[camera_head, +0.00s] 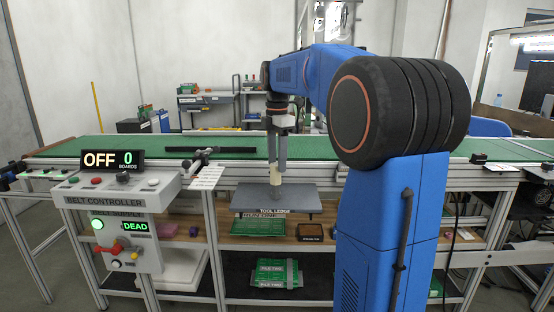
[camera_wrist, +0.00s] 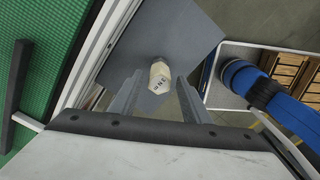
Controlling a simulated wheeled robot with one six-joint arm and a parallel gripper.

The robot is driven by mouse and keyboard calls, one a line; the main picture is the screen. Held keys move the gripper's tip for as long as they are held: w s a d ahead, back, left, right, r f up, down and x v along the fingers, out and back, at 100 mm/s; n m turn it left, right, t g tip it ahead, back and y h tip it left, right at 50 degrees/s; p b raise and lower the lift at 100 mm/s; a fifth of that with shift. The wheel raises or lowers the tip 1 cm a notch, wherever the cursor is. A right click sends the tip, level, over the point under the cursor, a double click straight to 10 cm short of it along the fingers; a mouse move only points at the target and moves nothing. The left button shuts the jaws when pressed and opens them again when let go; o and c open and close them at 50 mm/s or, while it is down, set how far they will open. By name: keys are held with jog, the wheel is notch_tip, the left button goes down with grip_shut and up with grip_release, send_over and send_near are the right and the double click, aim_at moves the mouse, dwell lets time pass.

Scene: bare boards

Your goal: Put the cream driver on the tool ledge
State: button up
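The cream driver (camera_head: 275,177) stands about upright over the grey tool ledge (camera_head: 305,196), below my gripper (camera_head: 278,158). Its lower end appears to meet the plate. In the wrist view the cream driver (camera_wrist: 160,77) is seen end-on, with dark marks on its end, against the grey tool ledge (camera_wrist: 185,35). The fingers of my gripper (camera_wrist: 160,82) are spread, one on each side of the driver, with a visible gap at both sides. My gripper is open and holds nothing.
The green belt (camera_head: 120,150) runs behind the ledge. The belt controller (camera_head: 110,200) stands at the left, reading OFF. Below the ledge, a wooden shelf holds a green board (camera_head: 258,228) and a dark tray (camera_head: 310,232). Stacked green boards (camera_head: 275,272) lie lower down.

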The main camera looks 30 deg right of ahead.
jog(key=shift+r, duration=0.1)
notch_tip(320, 180, up, 12)
dwell(0.8)
jog(key=s+a+f+m+t, duration=0.2)
jog(key=s+a+f+m, duration=0.75)
jog(key=s, duration=0.55)
jog(key=s+a+f+m+t, duration=0.1)
jog(key=s+a+f+m, duration=0.2)
jog(key=s+f, duration=0.4)
jog(key=s+a+f+m+t, duration=0.1)
jog(key=s+a+f+m, duration=0.2)
jog(key=s+f, duration=0.5)
notch_tip(320, 180, down, 5)
jog(key=shift+a+f+m+t, duration=0.1)
jog(key=shift+a+m+t, duration=0.3)
jog(key=shift+m, duration=0.45)
jog(key=shift+s, duration=0.1)
